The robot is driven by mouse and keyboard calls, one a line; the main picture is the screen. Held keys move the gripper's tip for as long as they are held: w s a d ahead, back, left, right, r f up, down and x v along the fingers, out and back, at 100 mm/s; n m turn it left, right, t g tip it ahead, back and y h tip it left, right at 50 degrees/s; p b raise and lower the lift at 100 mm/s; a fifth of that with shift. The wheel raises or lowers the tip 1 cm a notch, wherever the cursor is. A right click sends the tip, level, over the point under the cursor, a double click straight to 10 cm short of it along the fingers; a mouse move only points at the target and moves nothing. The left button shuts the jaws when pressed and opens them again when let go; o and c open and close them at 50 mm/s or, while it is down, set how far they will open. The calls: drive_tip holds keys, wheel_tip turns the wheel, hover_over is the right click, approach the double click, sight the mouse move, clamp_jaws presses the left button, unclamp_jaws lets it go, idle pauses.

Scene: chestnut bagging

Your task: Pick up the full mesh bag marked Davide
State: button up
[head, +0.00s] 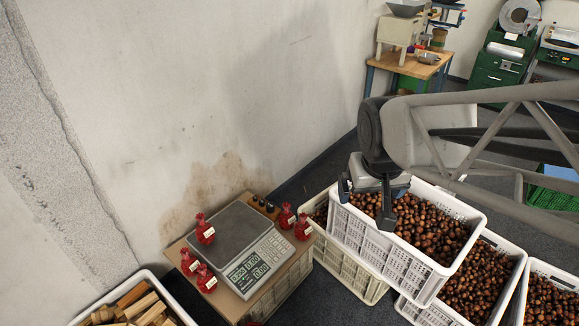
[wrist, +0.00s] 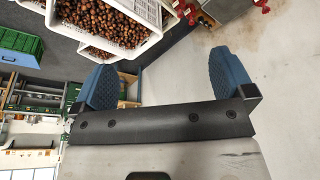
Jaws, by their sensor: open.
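Several small red mesh bags with white tags are in the head view. Two more, a left bag (head: 189,262) and a front bag (head: 207,281), stand at the scale's left. A rear bag (head: 287,215) and a right bag (head: 303,229) stand at its right. The tag writing is too small to read, so I cannot tell which is marked Davide. My gripper (head: 366,201) is open and empty above the chestnut crate, right of the bags. Its blue fingers (wrist: 164,75) are spread in the wrist view.
White crates of chestnuts, the nearest a top crate (head: 392,258), stand right of the scale's table (head: 176,250). Small dark objects (head: 262,203) are behind the scale. A wood crate (head: 146,278) is at the lower left. The wall (head: 200,100) rises close behind the table.

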drive_tip(key=w+d+f+t, duration=0.1)
drive_tip(key=w+f, duration=0.3)
drive_tip(key=w, duration=0.9)
drive_tip(key=n+t+y, duration=0.5)
drive_tip(key=t, duration=0.2)
hover_over(307, 231)
drive_tip(key=d, duration=0.3)
wheel_tip(307, 231, down, 55)
drive_tip(key=shift+t+y, duration=0.3)
drive_tip(key=shift+y, duration=0.6)
drive_tip(key=s+f, duration=0.1)
drive_tip(key=f, duration=0.3)
drive_tip(key=s+f, duration=0.1)
drive_tip(key=f, duration=0.4)
drive_tip(key=s+a+f, duration=0.1)
drive_tip(key=f, duration=0.3)
drive_tip(key=shift+s+a+f, duration=0.1)
drive_tip(key=shift+s+f, duration=0.05)
drive_tip(key=shift+s, duration=0.1)
drive_tip(key=shift+x, duration=1.25)
